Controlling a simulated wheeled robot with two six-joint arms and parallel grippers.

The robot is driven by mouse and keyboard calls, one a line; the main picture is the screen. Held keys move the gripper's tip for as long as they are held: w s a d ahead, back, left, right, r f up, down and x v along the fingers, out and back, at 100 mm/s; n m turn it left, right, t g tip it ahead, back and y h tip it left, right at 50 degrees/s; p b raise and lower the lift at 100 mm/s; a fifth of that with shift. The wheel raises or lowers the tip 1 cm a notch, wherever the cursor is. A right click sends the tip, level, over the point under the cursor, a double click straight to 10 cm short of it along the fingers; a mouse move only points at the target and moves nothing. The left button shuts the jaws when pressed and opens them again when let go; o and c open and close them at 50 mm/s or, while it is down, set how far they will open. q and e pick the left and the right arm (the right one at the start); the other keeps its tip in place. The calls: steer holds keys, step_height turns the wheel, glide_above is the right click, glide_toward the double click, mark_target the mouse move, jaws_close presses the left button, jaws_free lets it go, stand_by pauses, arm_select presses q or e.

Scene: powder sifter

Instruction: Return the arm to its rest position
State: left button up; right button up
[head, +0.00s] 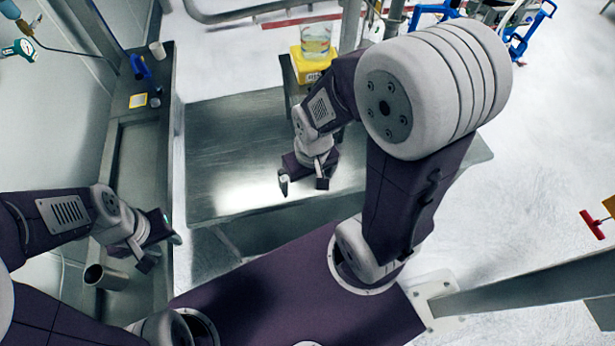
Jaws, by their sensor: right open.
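My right gripper (303,187) is open and empty over the front part of the steel table (230,130), with its fingers apart and pointing towards the front edge. My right arm reaches in from the right and hides part of the table. My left gripper (162,252) is at the left, next to the long steel counter (122,185). Its two fingers are apart with nothing seen between them.
A metal cup (105,277) stands on the counter close to my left gripper. A blue object (140,68), a yellow card (138,100) and a white cup (158,50) are further back there. A clear container (316,40) sits on a yellow box (312,68) behind the table.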

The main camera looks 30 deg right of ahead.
step_height(320, 180, down, 11)
steer(key=b, duration=1)
steer(key=shift+r+b, duration=0.15)
steer(key=shift+b, duration=0.25)
